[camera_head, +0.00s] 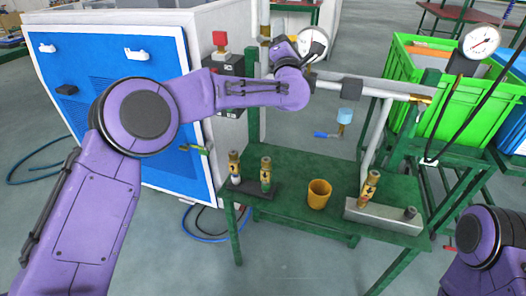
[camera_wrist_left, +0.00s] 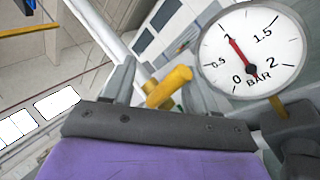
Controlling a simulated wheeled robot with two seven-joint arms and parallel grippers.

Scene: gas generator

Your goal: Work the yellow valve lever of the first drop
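The yellow valve lever (camera_wrist_left: 170,88) shows in the left wrist view, between the two grey fingers of my left gripper (camera_wrist_left: 162,82). The fingers stand apart with visible gaps beside the lever, so the gripper is open around it and not clamped. In the head view my left arm reaches across to the pipe by the round pressure gauge (camera_head: 313,43); its wrist hides the lever and the fingers there. The gauge (camera_wrist_left: 252,50) has its red needle near 1 bar in the left wrist view. My right arm shows at the lower right, but its gripper is out of view.
A green table (camera_head: 290,205) stands below the pipe, with a yellow cup (camera_head: 319,194), small bottle-like fittings and a grey block (camera_head: 384,215). A second gauge (camera_head: 482,42) and green crates (camera_head: 440,90) are on the right. A blue-fronted cabinet (camera_head: 90,70) stands behind my left arm.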

